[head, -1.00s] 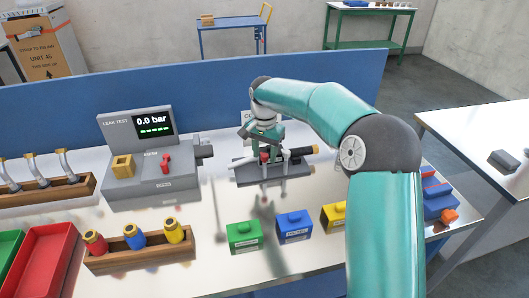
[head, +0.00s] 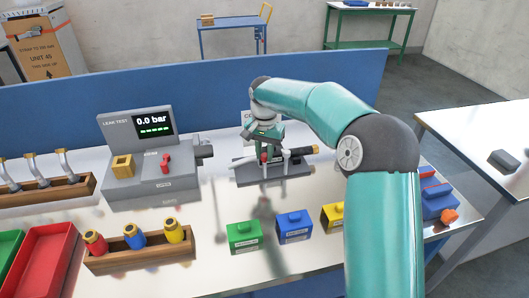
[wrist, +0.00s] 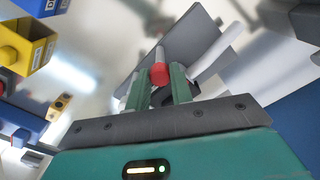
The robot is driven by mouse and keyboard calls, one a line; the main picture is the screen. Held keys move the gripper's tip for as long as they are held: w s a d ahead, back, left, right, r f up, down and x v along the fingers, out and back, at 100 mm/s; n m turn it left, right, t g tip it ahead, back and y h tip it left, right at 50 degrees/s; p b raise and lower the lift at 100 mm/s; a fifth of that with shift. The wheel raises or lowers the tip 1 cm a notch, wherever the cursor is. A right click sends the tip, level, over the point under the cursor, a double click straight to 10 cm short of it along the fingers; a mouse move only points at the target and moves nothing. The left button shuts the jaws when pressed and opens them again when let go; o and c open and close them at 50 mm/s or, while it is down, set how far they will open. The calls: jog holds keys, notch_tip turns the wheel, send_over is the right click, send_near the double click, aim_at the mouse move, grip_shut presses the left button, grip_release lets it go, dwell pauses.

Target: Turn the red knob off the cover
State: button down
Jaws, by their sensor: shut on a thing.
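The red knob (wrist: 159,73) is between the two green fingers of my gripper (wrist: 161,82) in the wrist view. My gripper is shut on it. A pale rod extends from the knob toward the grey fixture (wrist: 190,38). In the head view the red knob (head: 264,157) shows small at the tip of my gripper (head: 265,148), above the dark grey fixture (head: 272,172) on the bench. My fingers hide part of the fixture, and I cannot make out the cover or whether the knob is still joined to it.
The leak test unit (head: 150,160) stands to the left of the fixture. Green (head: 244,236), blue (head: 294,226) and yellow (head: 332,215) boxes stand in front. A blue panel (head: 60,115) runs behind the bench. Some bare bench lies left of the green box.

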jog(key=n, duration=0.4)
jog(key=shift+r, duration=0.1)
jog(key=n, duration=1)
jog(key=shift+n, duration=0.4)
jog(key=c, duration=1.2)
grip_release()
jog(key=shift+c, duration=0.2)
